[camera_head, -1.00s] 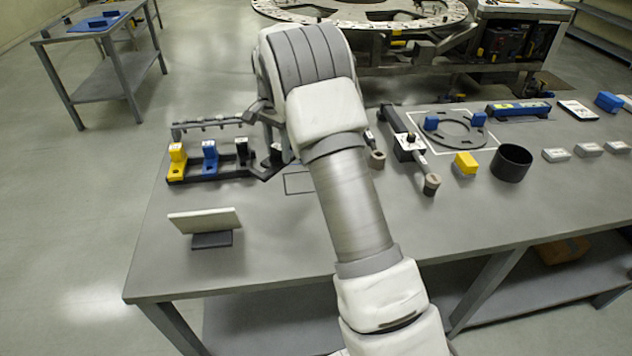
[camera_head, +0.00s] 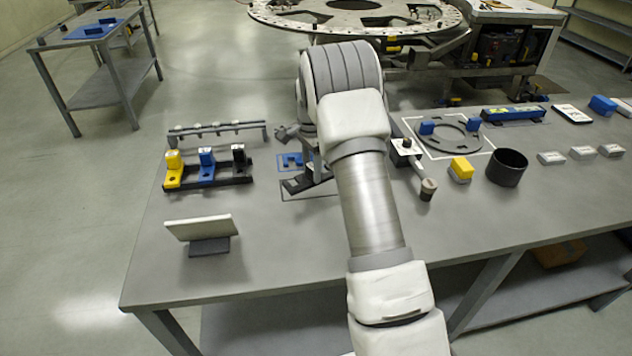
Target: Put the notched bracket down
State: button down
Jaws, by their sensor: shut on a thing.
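My gripper (camera_head: 314,177) is low over the table, left of my forearm and mostly hidden behind my wrist. It is shut on a dark flat piece, which I take to be the notched bracket (camera_head: 297,185). The bracket is at the thin-lined rectangle drawn on the table (camera_head: 284,196). Its notch is not clear, and I cannot tell whether it touches the tabletop. A small blue piece with cut-outs (camera_head: 290,160) shows just behind it.
Left stands a rack with yellow (camera_head: 173,170), blue (camera_head: 207,168) and black (camera_head: 239,162) blocks, a rail (camera_head: 217,131) behind it. A tilted panel (camera_head: 199,227) stands front left. Right are a ring plate (camera_head: 450,138), yellow block (camera_head: 461,169) and black cup (camera_head: 507,168). The front middle is clear.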

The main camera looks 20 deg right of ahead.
jog(key=shift+s+d+f, duration=0.35)
jog(key=shift+d, duration=0.15)
jog(key=shift+f, duration=1.95)
jog(key=shift+f, duration=0.2)
jog(key=shift+c, duration=1.4)
grip_release()
jog(key=shift+r, duration=0.1)
